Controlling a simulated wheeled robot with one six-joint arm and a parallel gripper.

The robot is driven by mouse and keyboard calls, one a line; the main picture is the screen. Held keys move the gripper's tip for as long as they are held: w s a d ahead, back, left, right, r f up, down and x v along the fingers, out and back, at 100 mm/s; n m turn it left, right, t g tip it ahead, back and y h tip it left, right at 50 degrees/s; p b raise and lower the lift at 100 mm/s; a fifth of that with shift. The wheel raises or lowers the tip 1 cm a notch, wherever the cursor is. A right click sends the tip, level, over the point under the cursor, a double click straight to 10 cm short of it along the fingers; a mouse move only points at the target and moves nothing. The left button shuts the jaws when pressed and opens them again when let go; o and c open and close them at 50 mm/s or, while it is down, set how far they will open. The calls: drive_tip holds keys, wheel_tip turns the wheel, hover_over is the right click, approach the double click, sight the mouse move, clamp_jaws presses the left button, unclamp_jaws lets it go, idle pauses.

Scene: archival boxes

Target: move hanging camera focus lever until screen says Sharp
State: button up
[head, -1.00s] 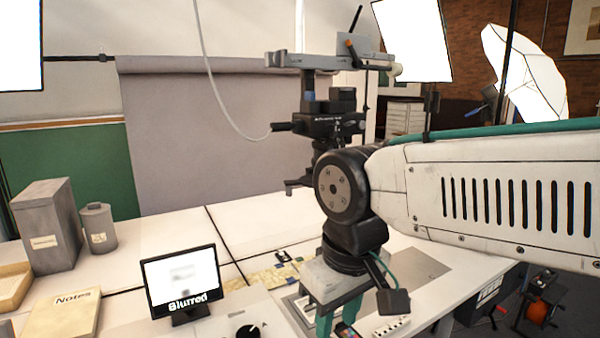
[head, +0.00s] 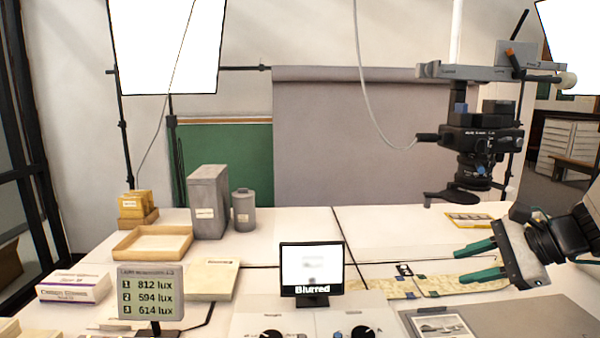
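The hanging camera (head: 488,138) is a dark body on a grey overhead arm (head: 485,72) at the right. An orange-tipped lever (head: 511,54) shows on the overhead arm and a small blue part (head: 482,170) on the lens; I cannot tell which piece is the focus lever. The small screen (head: 312,265) on the table shows a faint picture and reads "Blurred". My gripper (head: 458,267) is at the right, below the camera and apart from it. Its two teal fingers point left, spread with nothing between them.
Two black knobs (head: 356,334) stand on panels at the front. A lux readout (head: 150,297), a tray (head: 153,242), a grey box (head: 208,202) and a grey canister (head: 243,210) are on the left. A map (head: 395,288) and a framed print (head: 440,324) lie below my gripper.

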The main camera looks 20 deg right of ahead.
sight(514, 192)
drive_tip(key=w+d+r+m+t+h, duration=0.1)
drive_tip(key=d+r+m+t+h, duration=0.1)
drive_tip(key=d+r+m+t, duration=0.3)
drive_tip(key=d+r+m+t+h, duration=0.1)
drive_tip(key=d+m+h, duration=0.15)
drive_tip(key=d, duration=0.35)
drive_tip(key=w+d+r+m+t+h, duration=0.1)
drive_tip(key=d+r+m+t, duration=0.2)
drive_tip(key=d+m, duration=0.25)
drive_tip(key=w, duration=0.7)
drive_tip(key=shift+d+r, duration=0.3)
drive_tip(key=shift+d, duration=0.1)
drive_tip(key=shift+w, duration=0.25)
clamp_jaws()
